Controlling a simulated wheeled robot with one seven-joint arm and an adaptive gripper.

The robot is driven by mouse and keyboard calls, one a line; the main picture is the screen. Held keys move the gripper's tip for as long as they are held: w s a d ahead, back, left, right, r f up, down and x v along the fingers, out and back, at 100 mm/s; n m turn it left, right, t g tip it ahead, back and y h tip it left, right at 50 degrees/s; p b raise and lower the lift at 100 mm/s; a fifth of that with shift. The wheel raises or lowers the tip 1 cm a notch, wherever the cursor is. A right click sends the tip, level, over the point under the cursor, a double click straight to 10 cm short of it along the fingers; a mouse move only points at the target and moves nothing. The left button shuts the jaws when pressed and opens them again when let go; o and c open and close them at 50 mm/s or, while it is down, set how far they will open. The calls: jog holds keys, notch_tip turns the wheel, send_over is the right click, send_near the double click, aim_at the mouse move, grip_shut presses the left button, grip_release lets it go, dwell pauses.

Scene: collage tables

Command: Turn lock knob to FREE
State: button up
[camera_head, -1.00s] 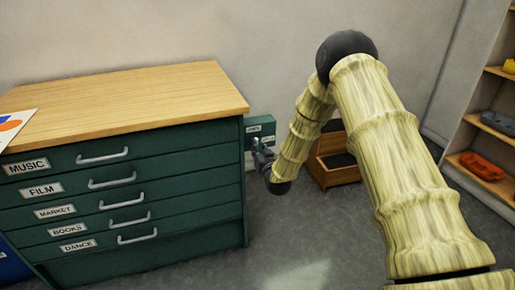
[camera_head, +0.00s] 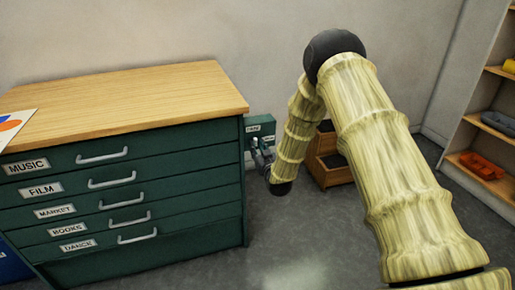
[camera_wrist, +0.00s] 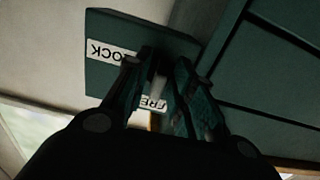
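A dark green lock box (camera_wrist: 108,25) fills the upper middle of the wrist view, with a LOCK label (camera_wrist: 105,52) and a FREE label (camera_wrist: 153,103) that look turned over. It also shows in the head view (camera_head: 266,129) beside the cabinet's right side. A pale, blurred lever-like lock knob (camera_wrist: 157,80) lies in front of it. My gripper (camera_wrist: 160,75) has one finger on each side of this knob. I cannot tell whether the fingers touch it or which label it points at. In the head view my gripper (camera_head: 260,155) is small and close to the box.
A green drawer cabinet (camera_head: 215,160) with a wooden top and labelled drawers stands at left. Small wooden bins (camera_head: 335,176) stand behind my arm. A shelf unit (camera_head: 470,187) with trays is at right. The floor in front is clear.

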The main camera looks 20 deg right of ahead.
jog(key=shift+r, duration=0.15)
jog(key=s, duration=1.2)
jog(key=shift+d, duration=0.2)
jog(key=s+a+f+g, duration=0.3)
jog(key=s+f+g, duration=0.3)
jog(key=s+f, duration=0.8)
jog(key=s+a+f+g, duration=0.1)
jog(key=s+f+g, duration=0.2)
jog(key=s+f, duration=0.5)
jog(key=s+f+g, duration=0.4)
jog(key=s+f, duration=0.2)
jog(key=s, duration=0.5)
jog(key=s+f+m+g, duration=0.15)
jog(key=s+g, duration=0.35)
jog(key=s, duration=1.4)
notch_tip(320, 180, up, 14)
jog(key=p, duration=1.4)
jog(key=shift+w+a+f+h, duration=0.15)
jog(key=shift+w+a+h, duration=0.15)
jog(key=shift+w+a, duration=0.15)
jog(key=shift+n, duration=0.25)
